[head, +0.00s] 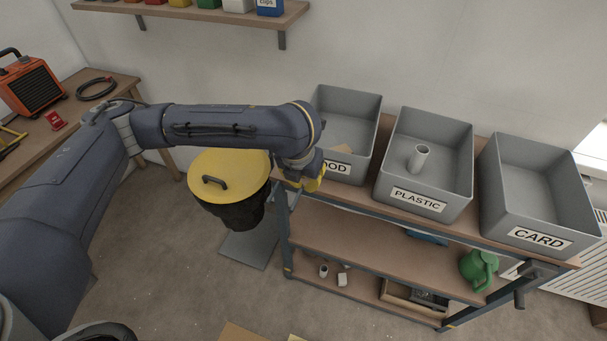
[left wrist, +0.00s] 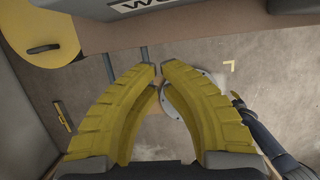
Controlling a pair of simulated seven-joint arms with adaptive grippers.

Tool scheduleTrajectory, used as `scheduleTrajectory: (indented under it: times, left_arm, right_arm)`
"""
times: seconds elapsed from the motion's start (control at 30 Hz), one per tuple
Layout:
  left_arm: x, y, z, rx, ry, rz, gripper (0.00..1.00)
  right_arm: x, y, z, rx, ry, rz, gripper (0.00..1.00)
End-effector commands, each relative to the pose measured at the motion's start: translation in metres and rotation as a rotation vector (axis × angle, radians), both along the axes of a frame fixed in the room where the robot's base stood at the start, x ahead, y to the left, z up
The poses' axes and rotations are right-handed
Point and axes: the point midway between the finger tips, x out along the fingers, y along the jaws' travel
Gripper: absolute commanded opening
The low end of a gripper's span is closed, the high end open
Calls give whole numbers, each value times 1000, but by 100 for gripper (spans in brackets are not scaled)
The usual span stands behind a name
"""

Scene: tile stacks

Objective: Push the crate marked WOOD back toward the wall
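The crate's label (left wrist: 145,4) shows cut off at the top of that view. I cannot tell whether the fingers touch the crate.
The PLASTIC crate (head: 387,177) with a grey tube (head: 419,158) stands close to the right, then the CARD crate (head: 490,195). A yellow-lidded bin (head: 230,172) stands left of the bench (head: 340,242). A shelf (head: 200,13) hangs on the wall above.

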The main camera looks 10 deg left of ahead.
Motion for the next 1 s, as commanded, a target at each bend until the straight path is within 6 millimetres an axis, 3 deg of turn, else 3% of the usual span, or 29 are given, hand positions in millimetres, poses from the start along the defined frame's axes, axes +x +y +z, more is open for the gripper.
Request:
scheduleTrajectory:
  times: [0.37,0.6,1.0]
  left_arm:
    - [15,-3,-56,2,4,1,0]
    - [42,-10,-55,1,1,2,0]
    - [55,-13,-55,1,1,0,0]
  right_arm:
    - [4,-6,0,-6,-5,1,44]
    - [4,-7,0,-6,-5,1,44]
    - [4,-4,0,-3,-5,0,44]
